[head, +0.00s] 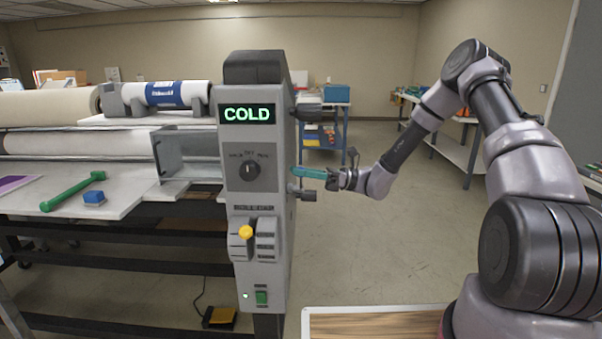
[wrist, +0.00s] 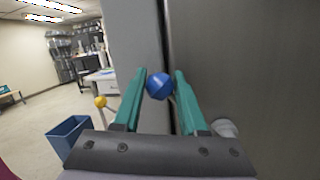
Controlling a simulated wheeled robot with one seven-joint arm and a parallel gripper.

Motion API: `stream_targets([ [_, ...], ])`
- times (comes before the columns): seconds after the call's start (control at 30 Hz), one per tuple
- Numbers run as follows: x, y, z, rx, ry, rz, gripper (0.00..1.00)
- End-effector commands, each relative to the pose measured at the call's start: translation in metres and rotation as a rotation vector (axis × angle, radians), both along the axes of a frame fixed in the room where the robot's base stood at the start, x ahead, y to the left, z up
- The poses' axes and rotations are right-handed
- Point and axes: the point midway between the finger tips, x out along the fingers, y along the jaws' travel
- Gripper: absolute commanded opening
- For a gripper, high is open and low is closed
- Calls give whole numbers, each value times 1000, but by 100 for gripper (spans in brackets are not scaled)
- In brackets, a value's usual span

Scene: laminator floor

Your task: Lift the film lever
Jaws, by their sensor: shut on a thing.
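The laminator's end cabinet (head: 252,190) stands in the middle of the head view, with a lit "COLD" display. My gripper (head: 297,171) reaches its right side face from the right, its teal fingers pointing left. In the wrist view my gripper (wrist: 161,75) is shut on a blue ball knob (wrist: 158,86), held between the fingers near their tips beside the grey cabinet wall. The lever arm behind the knob is mostly hidden. The knob is hidden in the head view. A lever with a yellow knob (head: 246,232) is on the cabinet front; it also shows in the wrist view (wrist: 100,102).
Dark round fittings (head: 301,192) stick out of the cabinet's side close to my fingers. A wooden-topped surface (head: 370,324) is at the front. Floor right of the cabinet is clear.

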Motion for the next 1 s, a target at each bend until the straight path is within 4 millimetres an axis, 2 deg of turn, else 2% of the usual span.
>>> stream_targets([
  [0.03,2,-2,-3,-7,1,-5,0],
  [0.07,2,-2,-3,-7,1,-5,46],
  [0.1,1,-2,-3,-6,0,-6,61],
  [0.13,1,-2,-3,-5,0,-5,71],
  [0.43,0,-1,-2,-3,0,-2,71],
  [0.57,2,-9,-3,-2,1,-4,71],
  [1.0,12,-88,-21,-3,0,-6,71],
])
